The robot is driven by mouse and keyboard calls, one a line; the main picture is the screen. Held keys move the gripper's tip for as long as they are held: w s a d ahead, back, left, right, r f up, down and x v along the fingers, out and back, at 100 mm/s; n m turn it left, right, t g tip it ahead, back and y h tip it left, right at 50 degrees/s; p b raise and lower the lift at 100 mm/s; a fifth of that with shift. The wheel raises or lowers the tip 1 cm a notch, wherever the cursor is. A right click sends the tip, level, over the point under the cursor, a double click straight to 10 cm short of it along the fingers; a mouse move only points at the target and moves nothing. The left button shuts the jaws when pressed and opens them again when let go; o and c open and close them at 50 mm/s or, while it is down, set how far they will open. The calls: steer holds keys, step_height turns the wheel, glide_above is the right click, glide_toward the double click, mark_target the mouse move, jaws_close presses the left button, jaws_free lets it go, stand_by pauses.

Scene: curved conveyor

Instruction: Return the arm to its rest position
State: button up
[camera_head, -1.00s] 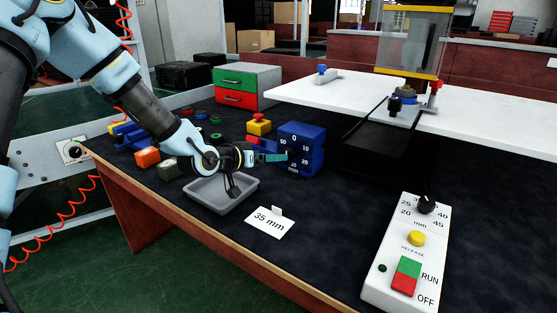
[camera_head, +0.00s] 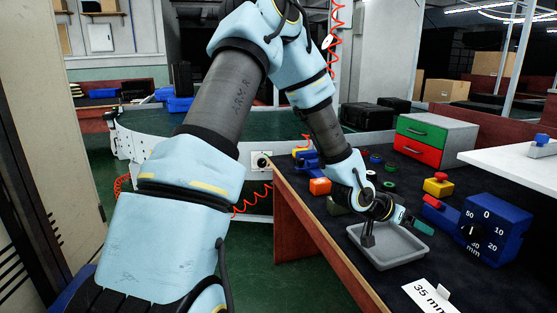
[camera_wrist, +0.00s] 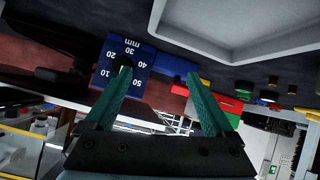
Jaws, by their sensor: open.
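My arm reaches from the left side of the head view over the near-left end of the dark-topped workbench (camera_head: 310,232). My gripper (camera_head: 412,224) is over the grey tray (camera_head: 424,250). In the wrist view my gripper (camera_wrist: 157,80) shows two green fingers, spread apart with nothing between them. The tray's rim also shows at the top of the wrist view (camera_wrist: 215,62). The blue gauge block with a dial (camera_head: 497,232) stands to the right of my gripper in the head view, and it shows beyond the fingers in the wrist view (camera_wrist: 125,62).
A card reading 35 mm (camera_head: 425,296) lies in front of the tray. A yellow block with a red button (camera_head: 438,186), an orange block (camera_head: 320,186) and a drawer unit with green and red fronts (camera_head: 420,143) stand nearby. A green conveyor (camera_head: 150,143) curves behind my arm. Floor is open left of the workbench.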

steer(key=w+a+r+n+t+y+p, duration=0.1)
steer(key=w+a+r+n+y, duration=0.2)
steer(key=a, duration=0.9)
steer(key=w+a+n+y+p, duration=0.15)
steer(key=a+y, duration=0.25)
steer(key=a, duration=0.9)
steer(key=s+a+r+n+g+y, duration=0.1)
steer(key=s+a+r+n+y, duration=0.1)
steer(key=a, duration=0.7)
steer(key=s+a+r+n+g+y+p, duration=0.1)
steer(key=s+a+r+n, duration=0.3)
steer(key=s+a, duration=0.3)
steer(key=shift+s+a+y, duration=0.15)
steer(key=shift+a+y, duration=0.25)
steer(key=shift+a, duration=0.5)
steer(key=shift+n, duration=0.25)
